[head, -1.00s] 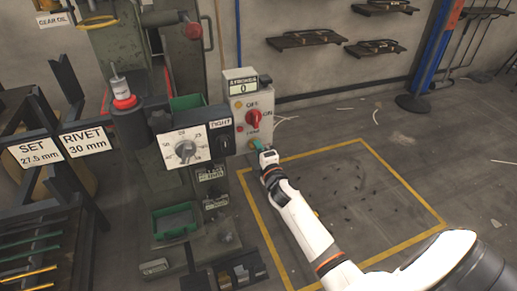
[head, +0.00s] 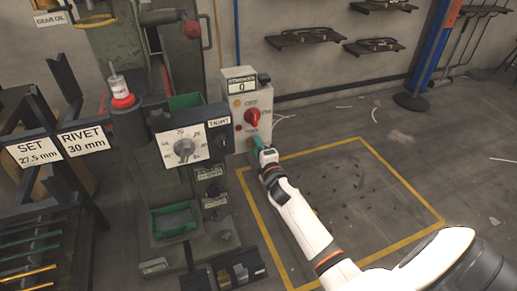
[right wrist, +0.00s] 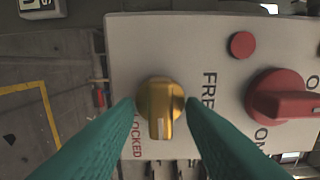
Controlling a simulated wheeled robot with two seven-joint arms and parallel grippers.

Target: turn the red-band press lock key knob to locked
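The control box (head: 247,98) of the press stands right of the press body, with a red switch (head: 252,117) on its front. The brass lock key knob (right wrist: 160,100) is on this box in the right wrist view. Its handle points down in that picture, with the LOCKED label (right wrist: 136,133) at its lower left and the FREE label (right wrist: 209,93) to its right. My right gripper (right wrist: 161,105) is open, its teal fingers on either side of the knob. I cannot tell whether they touch it. In the head view my right gripper (head: 257,142) covers the knob. My left gripper is out of view.
The red switch (right wrist: 283,97) and a red button (right wrist: 242,45) sit close to the knob. A dial panel (head: 184,149) juts out left of the control box. The yellow-outlined floor (head: 340,195) is clear apart from small dark specks.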

